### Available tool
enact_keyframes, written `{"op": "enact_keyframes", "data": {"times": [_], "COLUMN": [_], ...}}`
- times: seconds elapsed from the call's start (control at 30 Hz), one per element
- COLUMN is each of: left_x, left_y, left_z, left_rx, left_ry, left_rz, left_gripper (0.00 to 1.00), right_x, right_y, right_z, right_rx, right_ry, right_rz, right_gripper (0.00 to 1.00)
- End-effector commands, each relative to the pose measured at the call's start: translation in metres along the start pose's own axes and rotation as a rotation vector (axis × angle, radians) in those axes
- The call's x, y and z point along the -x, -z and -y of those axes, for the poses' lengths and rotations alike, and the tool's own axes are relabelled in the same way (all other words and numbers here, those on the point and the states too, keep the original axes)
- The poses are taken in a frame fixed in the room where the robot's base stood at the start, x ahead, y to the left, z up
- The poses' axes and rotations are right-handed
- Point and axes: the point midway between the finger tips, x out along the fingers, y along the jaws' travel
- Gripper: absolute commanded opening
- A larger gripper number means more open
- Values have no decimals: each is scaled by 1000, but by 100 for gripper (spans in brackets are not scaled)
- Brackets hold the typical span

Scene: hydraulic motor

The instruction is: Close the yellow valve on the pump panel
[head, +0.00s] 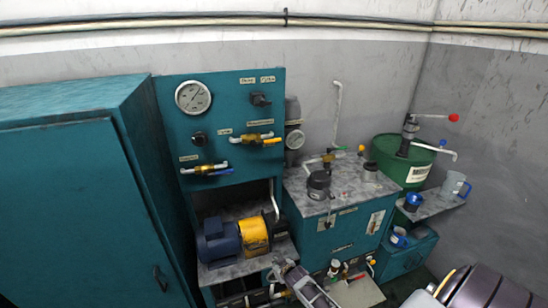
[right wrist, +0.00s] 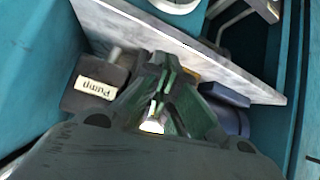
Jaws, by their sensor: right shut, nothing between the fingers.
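The yellow valve (head: 271,141) is on the teal pump panel (head: 225,100), right of its middle. It has a brass body, and its yellow handle lies roughly level, pointing right along the white pipe. My right gripper (head: 282,266) is low in the head view, in front of the pump shelf and well below the valve, touching neither. In the right wrist view its dark fingers (right wrist: 165,70) are shut with nothing between them. The yellow valve cannot be made out in that view. My left gripper is not in view.
A blue-handled valve (head: 208,170) sits lower left on the panel, below a round gauge (head: 193,97). A blue and yellow motor-pump (head: 255,236) stands on the shelf below. A teal cabinet (head: 60,200) stands left, a tank (head: 335,225) right. The wrist view shows a "Pump" label (right wrist: 97,88).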

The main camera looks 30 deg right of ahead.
Motion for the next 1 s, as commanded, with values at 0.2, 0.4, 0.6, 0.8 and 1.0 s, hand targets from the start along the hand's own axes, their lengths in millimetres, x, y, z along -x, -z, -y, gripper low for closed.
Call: {"op": "enact_keyframes", "data": {"times": [0.2,0.4,0.6,0.8,1.0], "left_x": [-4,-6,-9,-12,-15], "left_y": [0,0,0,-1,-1], "left_z": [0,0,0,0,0], "left_rx": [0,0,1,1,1], "left_ry": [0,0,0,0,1], "left_rz": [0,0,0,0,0], "left_gripper": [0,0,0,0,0], "right_x": [14,39,76,124,180], "right_y": [100,184,263,334,398], "right_z": [-23,-45,-65,-85,-102], "right_rx": [-31,-54,-77,-97,-114], "right_ry": [-29,-54,-77,-100,-121], "right_rz": [-142,-266,-392,-518,-645], "right_gripper": [0,0,0,0,0]}}
